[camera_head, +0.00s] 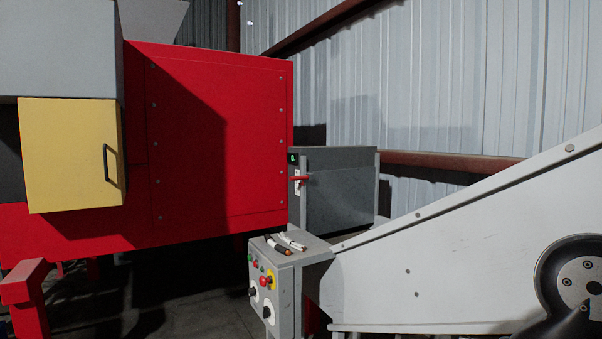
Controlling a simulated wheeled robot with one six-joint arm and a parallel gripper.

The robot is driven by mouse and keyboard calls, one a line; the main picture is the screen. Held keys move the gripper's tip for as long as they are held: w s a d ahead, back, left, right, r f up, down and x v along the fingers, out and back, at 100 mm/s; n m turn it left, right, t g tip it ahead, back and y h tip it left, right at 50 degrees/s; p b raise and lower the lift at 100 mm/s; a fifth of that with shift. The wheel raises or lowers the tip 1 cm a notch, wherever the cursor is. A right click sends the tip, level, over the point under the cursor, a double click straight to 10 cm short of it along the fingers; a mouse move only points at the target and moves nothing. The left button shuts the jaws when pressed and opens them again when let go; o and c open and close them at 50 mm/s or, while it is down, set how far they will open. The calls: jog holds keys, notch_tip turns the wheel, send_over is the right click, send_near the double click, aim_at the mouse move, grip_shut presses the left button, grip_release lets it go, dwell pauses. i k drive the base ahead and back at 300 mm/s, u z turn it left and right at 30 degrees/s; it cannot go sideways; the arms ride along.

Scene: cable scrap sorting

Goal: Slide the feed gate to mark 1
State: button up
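A small red handle (300,178) sticks out beside a narrow white plate (297,186) at the right edge of the big red machine (220,150). This looks like the feed gate's slider and scale. The marks on the plate are too small to read. A small dark display (293,158) with a green sign, perhaps a 0, sits just above the handle. A grey bin-like housing (340,190) stands right behind it. My gripper is not clearly in view, and nothing touches the handle.
A grey control box (285,300) with buttons and knobs stands below the handle, with short cable pieces (278,245) on top. A sloped pale conveyor side (450,255) fills the lower right. A yellow door (70,155) is at left, a red post (30,300) lower left.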

aim_at(337, 199)
jog(key=u, duration=0.2)
jog(key=i, duration=2.1)
jog(key=u, duration=0.3)
